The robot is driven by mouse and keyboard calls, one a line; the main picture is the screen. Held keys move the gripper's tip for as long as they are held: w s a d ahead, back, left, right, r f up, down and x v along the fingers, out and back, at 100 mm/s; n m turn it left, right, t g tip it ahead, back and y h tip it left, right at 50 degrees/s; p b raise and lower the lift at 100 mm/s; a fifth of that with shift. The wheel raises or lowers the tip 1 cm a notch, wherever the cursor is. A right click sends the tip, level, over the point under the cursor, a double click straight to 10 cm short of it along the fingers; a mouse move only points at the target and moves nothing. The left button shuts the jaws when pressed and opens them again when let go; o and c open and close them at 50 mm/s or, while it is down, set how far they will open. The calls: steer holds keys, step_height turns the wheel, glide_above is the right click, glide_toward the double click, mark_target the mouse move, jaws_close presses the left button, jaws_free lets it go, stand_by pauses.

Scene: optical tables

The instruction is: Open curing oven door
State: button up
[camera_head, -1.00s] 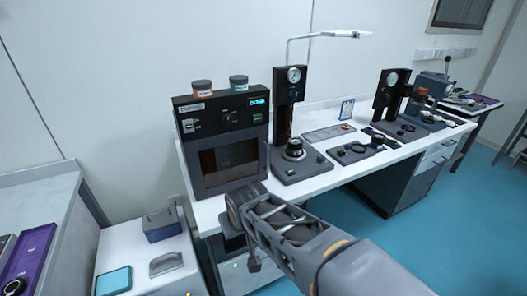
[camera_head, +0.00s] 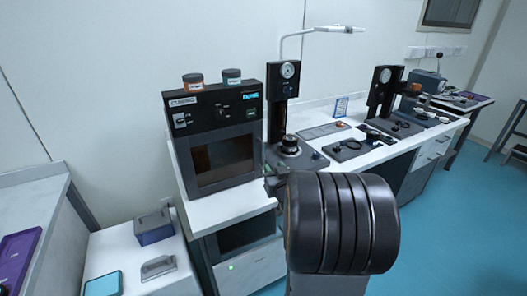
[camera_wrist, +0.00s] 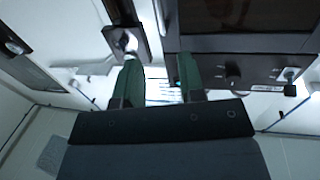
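The curing oven (camera_head: 222,118) is a dark box on the white bench, with a control panel above its door. Its door (camera_head: 190,178) is shut and has a brownish window. In the wrist view, the picture is upside down, and the oven's window (camera_wrist: 240,14) and knob panel (camera_wrist: 232,70) show at the upper right. My gripper (camera_wrist: 158,72) has two green fingers standing apart with nothing seen between them. The fingers appear between the oven and the gauge stand in that view. In the head view, my arm's black link hides most of the gripper, and contact with the door cannot be told.
Two small jars (camera_head: 193,79) stand on the oven. A gauge stand (camera_head: 283,100) is close to its right, with other instruments along the bench (camera_head: 310,145). A lower left table holds a grey-blue box (camera_head: 153,226). Blue floor (camera_head: 430,225) is clear at the right.

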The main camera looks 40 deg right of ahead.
mark_target(263, 150)
steer(key=p+x, duration=0.1)
steer(key=x, duration=1.1)
steer(key=shift+w+p, duration=0.15)
steer(key=shift+p, duration=0.2)
jaws_close()
